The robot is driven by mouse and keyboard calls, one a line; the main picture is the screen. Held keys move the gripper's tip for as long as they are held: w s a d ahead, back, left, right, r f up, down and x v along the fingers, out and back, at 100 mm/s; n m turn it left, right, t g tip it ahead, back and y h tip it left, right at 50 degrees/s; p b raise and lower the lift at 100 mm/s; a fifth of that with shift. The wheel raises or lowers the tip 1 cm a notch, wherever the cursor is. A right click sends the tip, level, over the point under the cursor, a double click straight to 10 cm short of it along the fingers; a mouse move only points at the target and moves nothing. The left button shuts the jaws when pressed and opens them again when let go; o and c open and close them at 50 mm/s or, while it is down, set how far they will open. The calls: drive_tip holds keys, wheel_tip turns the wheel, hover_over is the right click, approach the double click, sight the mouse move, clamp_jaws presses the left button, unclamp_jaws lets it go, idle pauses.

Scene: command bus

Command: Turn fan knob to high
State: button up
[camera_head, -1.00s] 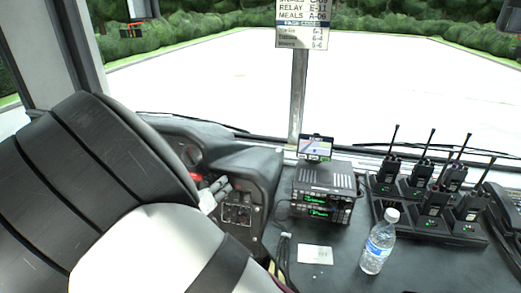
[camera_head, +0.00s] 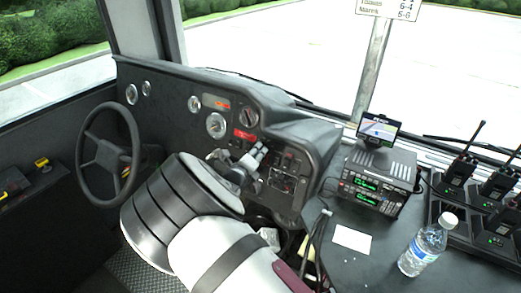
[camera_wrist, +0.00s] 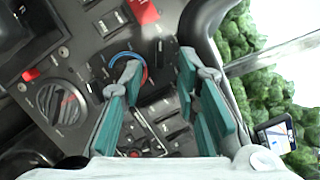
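A large round black knob (camera_wrist: 62,105) with a pointer bar and a ring of markings is at the left of the wrist view. A smaller control with a blue-and-red arc (camera_wrist: 122,57) is partly hidden behind my left finger. I cannot read which one is the fan knob. The head view shows a round dark knob (camera_head: 249,116) on the dashboard (camera_head: 175,95). My gripper (camera_wrist: 160,68) is open, its fingers spread with nothing between them, in front of the panel. In the head view my gripper (camera_head: 258,157) is close to the centre panel, right of the steering wheel.
The steering wheel (camera_head: 108,150) stands at the left. The switch box (camera_head: 285,182) juts out right of my gripper. A radio unit (camera_head: 378,182), a small screen (camera_head: 378,130), a water bottle (camera_head: 423,245) and several walkie-talkies (camera_head: 459,170) occupy the right-hand counter.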

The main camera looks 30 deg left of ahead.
sight(263, 146)
drive_tip(key=shift+x, duration=2.05)
clamp_jaws()
